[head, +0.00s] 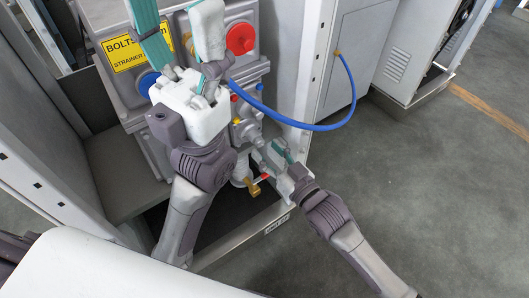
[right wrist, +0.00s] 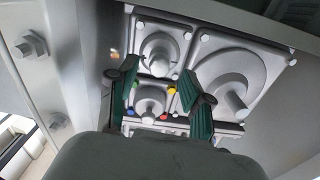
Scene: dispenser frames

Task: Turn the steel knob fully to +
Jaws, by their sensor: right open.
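In the head view the dispenser panel carries a steel-coloured knob (head: 254,138) low on its front, near small red and yellow parts. In the right wrist view a round steel knob (right wrist: 150,106) on a square plate with coloured dots sits between my right fingers. I cannot make out any + mark. My right gripper (right wrist: 161,100) is open, its green fingers either side of that knob; contact cannot be told. It also shows in the head view (head: 272,156). My left gripper (head: 178,48) is raised in front of the upper panel; its finger gap is unclear.
A red knob (head: 240,38), a blue knob (head: 147,83) and a yellow label (head: 124,52) are on the upper panel. A blue hose (head: 318,127) loops to the right. The right wrist view shows a larger round steel part (right wrist: 236,100). Open floor lies right.

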